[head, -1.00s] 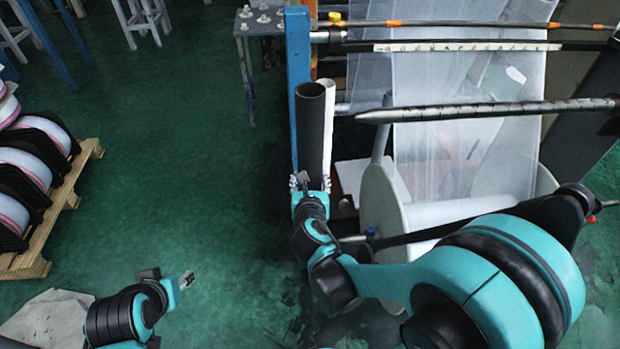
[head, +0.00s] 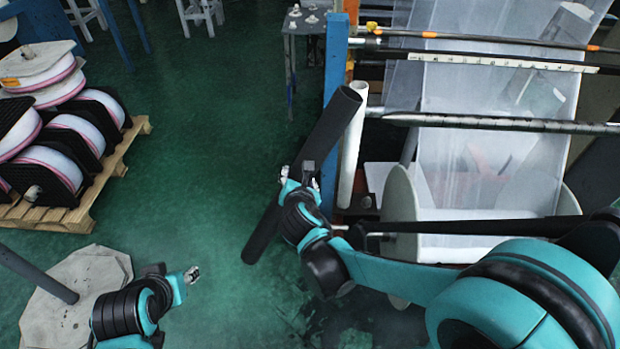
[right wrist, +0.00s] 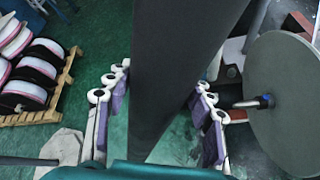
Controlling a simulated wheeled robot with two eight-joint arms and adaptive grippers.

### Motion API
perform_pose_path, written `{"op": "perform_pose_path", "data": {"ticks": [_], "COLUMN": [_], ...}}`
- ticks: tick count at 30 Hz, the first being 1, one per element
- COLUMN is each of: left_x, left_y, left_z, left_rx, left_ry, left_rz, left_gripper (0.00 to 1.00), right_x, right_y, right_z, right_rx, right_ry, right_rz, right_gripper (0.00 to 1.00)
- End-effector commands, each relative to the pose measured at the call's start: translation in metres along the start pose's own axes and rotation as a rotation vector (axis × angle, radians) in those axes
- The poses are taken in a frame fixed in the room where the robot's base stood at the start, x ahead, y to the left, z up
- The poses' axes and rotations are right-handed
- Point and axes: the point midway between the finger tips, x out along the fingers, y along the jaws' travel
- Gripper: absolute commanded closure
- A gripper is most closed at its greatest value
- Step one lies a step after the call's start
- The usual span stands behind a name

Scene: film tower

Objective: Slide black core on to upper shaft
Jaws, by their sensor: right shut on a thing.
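The black core (head: 330,121) is a long dark tube. It is tilted, with its upper end toward the right, beside the machine. My right gripper (head: 300,179) is shut around its middle. In the right wrist view, the core (right wrist: 168,70) runs between the two padded fingers (right wrist: 160,105). The upper shaft (head: 500,123) is a metal bar across the machine, its left end near the blue post. The core's top is left of that end and apart from it. My left gripper (head: 191,275) is low at the left, apart from the core; its finger gap is too small to judge.
A white tube (head: 352,150) leans beside the blue post (head: 336,65). A film roll with a pale disc (head: 401,205) sits below the upper shaft, on a lower shaft (head: 375,229). A pallet (head: 80,205) of spools stands left. Green floor between is clear.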

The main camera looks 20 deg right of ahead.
Motion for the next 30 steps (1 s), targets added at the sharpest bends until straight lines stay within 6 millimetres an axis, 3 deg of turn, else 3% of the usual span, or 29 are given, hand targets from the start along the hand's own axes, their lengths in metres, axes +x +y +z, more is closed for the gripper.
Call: {"op": "perform_pose_path", "data": {"ticks": [9,13,22,30], "left_x": [-0.048,-0.06,-0.071,-0.07], "left_y": [0.0,0.0,0.0,0.0], "left_z": [-0.034,-0.043,-0.051,-0.05], "left_rx": [0.0,0.0,0.0,0.0], "left_ry": [0.0,0.0,0.0,0.0], "left_rz": [0.0,0.0,0.0,0.0], "left_gripper": [0.6,0.6,0.6,0.6], "right_x": [-0.033,-0.043,-0.053,-0.032], "right_y": [0.073,0.097,0.12,0.121], "right_z": [0.022,0.026,0.029,0.041], "right_rx": [0.704,0.912,1.087,1.097], "right_ry": [0.142,0.165,0.174,0.172], "right_rz": [0.123,0.178,0.228,0.229], "right_gripper": [1.0,1.0,1.0,1.0]}}
